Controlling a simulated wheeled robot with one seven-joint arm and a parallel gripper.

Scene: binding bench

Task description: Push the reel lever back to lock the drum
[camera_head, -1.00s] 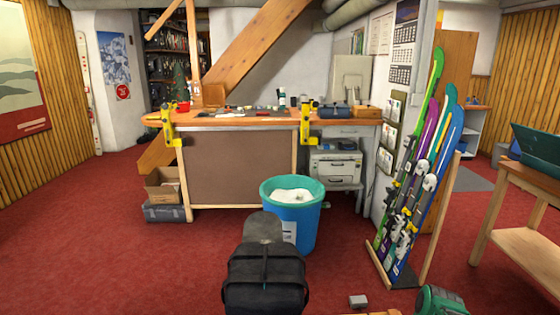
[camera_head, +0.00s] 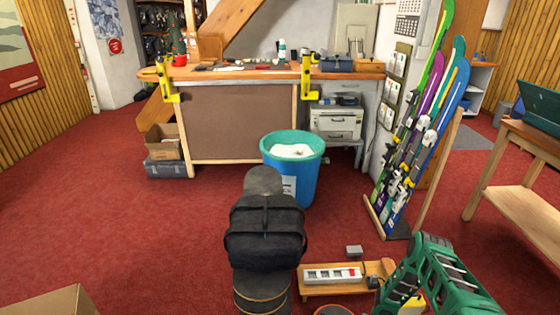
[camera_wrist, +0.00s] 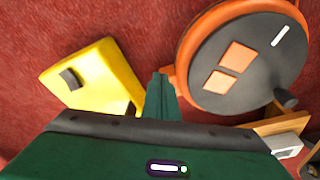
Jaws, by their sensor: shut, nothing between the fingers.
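In the wrist view the round reel drum (camera_wrist: 245,70) has a dark face, an orange rim, two orange patches and a white line. A short dark peg (camera_wrist: 286,98) stands at its lower right edge; I cannot tell whether it is the reel lever. My gripper (camera_wrist: 159,78) is shut and empty, its fingertips left of the drum's rim; contact cannot be told. A yellow block (camera_wrist: 90,75) with a small grey piece lies left of the fingers. In the head view my green arm (camera_head: 435,275) reaches in at the bottom right; its fingers are not distinct there.
A power strip (camera_head: 332,275) lies on a wooden board near my arm. A blue bin (camera_head: 305,185) with a green rim stands ahead, before the workbench (camera_head: 225,72). Skis (camera_head: 425,125) lean in a rack at right, near a wooden table (camera_head: 520,175).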

